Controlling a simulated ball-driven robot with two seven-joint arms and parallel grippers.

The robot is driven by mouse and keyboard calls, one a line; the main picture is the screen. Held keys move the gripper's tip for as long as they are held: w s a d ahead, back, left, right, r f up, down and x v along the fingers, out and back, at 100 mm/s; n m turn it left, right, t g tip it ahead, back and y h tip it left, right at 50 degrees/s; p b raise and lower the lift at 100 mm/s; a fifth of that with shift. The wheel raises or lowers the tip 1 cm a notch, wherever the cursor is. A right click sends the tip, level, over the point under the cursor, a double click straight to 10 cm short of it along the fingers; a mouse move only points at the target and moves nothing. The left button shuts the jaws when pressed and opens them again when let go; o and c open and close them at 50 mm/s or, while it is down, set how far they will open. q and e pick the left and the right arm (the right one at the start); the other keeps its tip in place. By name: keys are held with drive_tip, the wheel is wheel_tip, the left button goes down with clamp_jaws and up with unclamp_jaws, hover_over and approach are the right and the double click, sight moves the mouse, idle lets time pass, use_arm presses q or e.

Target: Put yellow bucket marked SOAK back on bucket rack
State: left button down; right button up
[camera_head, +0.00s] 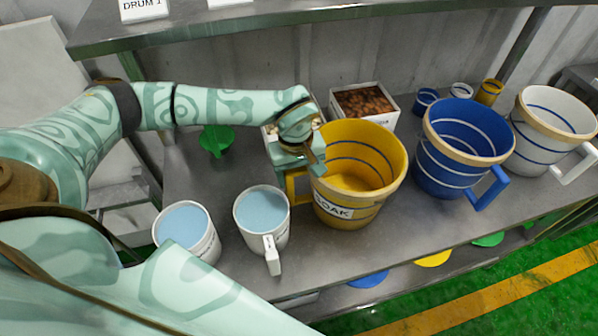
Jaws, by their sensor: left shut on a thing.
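The yellow bucket marked SOAK (338,212) is upright, open at the top, at the middle of the grey metal shelf (400,239). Its label faces the front and its handle (296,186) points left. My left gripper (312,166) is shut on the handle side of this bucket; the fingertips partly cover the grip. I cannot tell whether the bucket's base touches the shelf. A blue bucket (447,162) and a white bucket (548,146) stand to its right in a row. No separate part labelled as the bucket rack shows. My right gripper is not in view.
Two white jugs with pale blue contents, one at far left (203,248) and one nearer (252,238), stand left of the bucket. Behind are a box of brown pieces (390,122), small cups (461,91) and a green scoop (217,138). An upper shelf (250,27) overhangs the back.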

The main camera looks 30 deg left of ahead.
use_arm(q)
drive_tip(key=c, duration=0.6)
unclamp_jaws()
drive_tip(key=shift+f, duration=0.1)
drive_tip(key=shift+o, duration=0.2)
wheel_tip(320, 180, up, 12)
drive_tip(key=p, duration=0.1)
drive_tip(key=shift+s+a, duration=0.2)
drive_tip(key=shift+s, duration=0.15)
